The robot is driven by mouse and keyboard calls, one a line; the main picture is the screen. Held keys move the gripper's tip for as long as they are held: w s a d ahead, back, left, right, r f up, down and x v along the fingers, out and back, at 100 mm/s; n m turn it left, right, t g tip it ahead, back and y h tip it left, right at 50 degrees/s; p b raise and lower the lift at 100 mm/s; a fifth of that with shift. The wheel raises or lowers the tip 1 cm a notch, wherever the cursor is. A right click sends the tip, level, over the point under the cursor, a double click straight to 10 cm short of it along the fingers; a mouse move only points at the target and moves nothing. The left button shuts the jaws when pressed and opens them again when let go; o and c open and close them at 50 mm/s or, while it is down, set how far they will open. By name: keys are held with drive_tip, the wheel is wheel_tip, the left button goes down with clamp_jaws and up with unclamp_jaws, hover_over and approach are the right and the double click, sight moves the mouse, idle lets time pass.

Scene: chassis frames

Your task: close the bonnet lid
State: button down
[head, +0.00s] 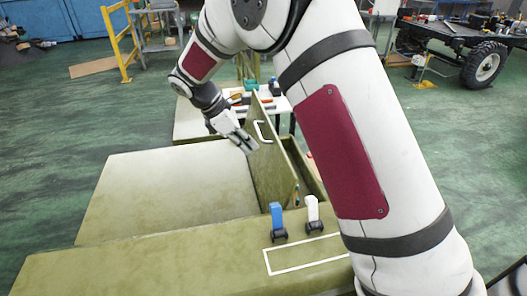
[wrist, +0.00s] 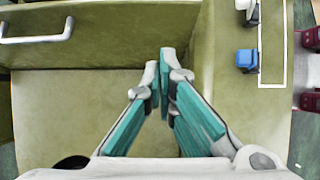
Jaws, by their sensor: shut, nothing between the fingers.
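The bonnet lid (head: 268,172) is an olive-green panel standing raised, close to upright, beside an open compartment (head: 305,172) on its right. A white handle (head: 260,132) is on its left face. In the wrist view the lid (wrist: 110,52) spans the top, with the handle (wrist: 38,31) at upper left. My gripper (head: 248,145) is shut and empty on the handle side of the lid, its tips close to that face. In the wrist view my gripper's tips (wrist: 160,72) meet just below the panel; I cannot tell whether they touch it.
A blue lever (head: 276,214) and a white lever (head: 312,209) stand on the near green ledge (head: 180,262), by a white outlined rectangle. A flat green surface (head: 165,190) lies left of the lid. A white table (head: 275,104) with small items stands behind.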

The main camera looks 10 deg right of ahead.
approach(285, 173)
wheel_tip(285, 173, down, 3)
drive_tip(key=a, duration=0.1)
drive_tip(key=shift+s+d+f+p, duration=0.15)
drive_tip(key=shift+d+p, duration=0.1)
drive_tip(key=shift+d, duration=0.3)
drive_tip(key=shift+w+d+f+p, duration=0.1)
drive_tip(key=shift+d+f+p, duration=0.1)
drive_tip(key=shift+d, duration=0.35)
drive_tip(key=shift+s+d+f+p, duration=0.1)
drive_tip(key=shift+d+p, duration=0.15)
drive_tip(key=shift+d, duration=0.35)
drive_tip(key=shift+d, duration=0.1)
